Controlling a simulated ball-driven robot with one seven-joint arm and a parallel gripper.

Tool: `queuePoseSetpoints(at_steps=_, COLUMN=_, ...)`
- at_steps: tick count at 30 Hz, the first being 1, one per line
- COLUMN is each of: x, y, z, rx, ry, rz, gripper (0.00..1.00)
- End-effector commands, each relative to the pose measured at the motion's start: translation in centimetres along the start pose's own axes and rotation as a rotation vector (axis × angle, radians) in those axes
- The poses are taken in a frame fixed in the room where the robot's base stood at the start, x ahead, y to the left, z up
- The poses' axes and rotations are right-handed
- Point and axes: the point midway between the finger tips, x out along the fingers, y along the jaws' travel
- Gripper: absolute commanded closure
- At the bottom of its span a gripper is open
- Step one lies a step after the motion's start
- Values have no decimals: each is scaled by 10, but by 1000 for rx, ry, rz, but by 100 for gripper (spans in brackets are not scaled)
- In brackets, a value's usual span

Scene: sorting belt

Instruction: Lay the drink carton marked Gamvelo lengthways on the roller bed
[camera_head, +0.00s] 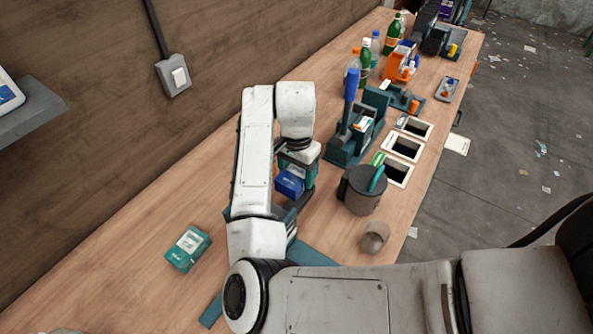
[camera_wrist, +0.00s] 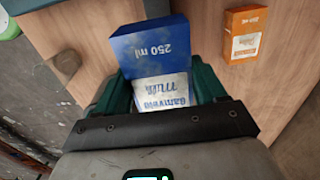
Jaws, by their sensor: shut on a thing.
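The blue and white drink carton marked Gamvelo (camera_wrist: 150,48) is between the teal fingers of my gripper (camera_wrist: 162,88) in the wrist view. Its blue part reads "250 ml" and its white panel reads "Gamvelo Milk". In the head view the blue carton (camera_head: 289,183) hangs in my gripper (camera_head: 298,170), which is shut on it above the bench. A dark teal frame (camera_head: 291,218) shows in part below, behind my arm. I cannot tell whether it is the roller bed, or whether the carton touches it.
A teal carton (camera_head: 187,248) lies on the bench at the left. An orange carton (camera_wrist: 246,34) shows in the wrist view. A dark grey pot (camera_head: 362,192) and a clear tumbler (camera_head: 374,238) stand right of my gripper. Bottles (camera_head: 365,65) stand farther back.

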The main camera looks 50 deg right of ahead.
Motion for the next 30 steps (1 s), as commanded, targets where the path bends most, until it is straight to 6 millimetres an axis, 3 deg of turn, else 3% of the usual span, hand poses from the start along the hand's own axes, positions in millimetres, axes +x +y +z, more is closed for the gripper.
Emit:
queuePoseSetpoints(at_steps=11, x=14, y=0, z=0, rx=0, ry=0, rz=0, gripper=58)
queuePoseSetpoints(at_steps=30, x=69, y=1, z=0, rx=-1, ry=-1, rz=2, gripper=58)
